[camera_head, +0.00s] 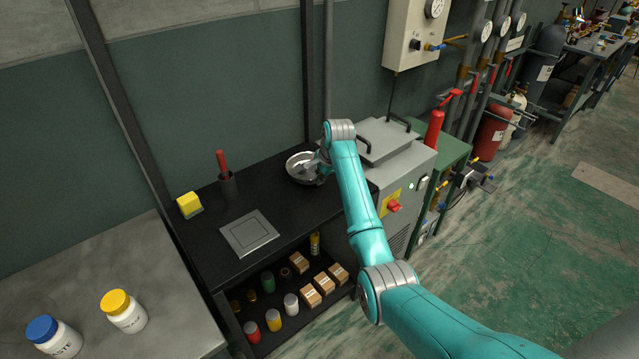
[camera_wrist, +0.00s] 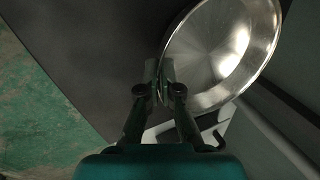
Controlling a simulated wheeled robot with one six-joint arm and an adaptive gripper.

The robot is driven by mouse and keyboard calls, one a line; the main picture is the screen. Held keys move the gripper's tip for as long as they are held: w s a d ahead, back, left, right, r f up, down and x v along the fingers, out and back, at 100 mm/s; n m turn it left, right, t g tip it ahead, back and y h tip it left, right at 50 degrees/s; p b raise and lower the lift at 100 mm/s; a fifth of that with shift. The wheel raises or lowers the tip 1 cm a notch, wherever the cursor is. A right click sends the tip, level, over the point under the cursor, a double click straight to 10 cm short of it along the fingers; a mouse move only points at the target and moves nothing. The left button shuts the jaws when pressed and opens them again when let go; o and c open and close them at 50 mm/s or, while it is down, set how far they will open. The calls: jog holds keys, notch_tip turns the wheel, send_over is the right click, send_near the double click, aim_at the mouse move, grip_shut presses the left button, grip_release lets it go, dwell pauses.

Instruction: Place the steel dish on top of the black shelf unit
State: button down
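The steel dish (camera_head: 301,163) is a round, shiny, empty bowl over the back right part of the black shelf unit's top (camera_head: 208,242). It also shows large in the wrist view (camera_wrist: 225,45). My gripper (camera_head: 319,171) is at the dish's right side in the head view. In the wrist view its fingertips (camera_wrist: 159,78) are close together at the dish's near-left rim, with the rim between them. I cannot tell whether the dish touches the top or hangs slightly above it; it looks about level.
A grey machine (camera_head: 397,160) stands close on the right. Bottles and boxes (camera_head: 310,294) fill the lower shelf.

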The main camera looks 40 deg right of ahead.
jog(key=shift+f, duration=1)
jog(key=shift+f, duration=0.1)
jog(key=c, duration=1.3)
grip_release()
jog(key=v, duration=1.2)
jog(key=shift+s, duration=0.1)
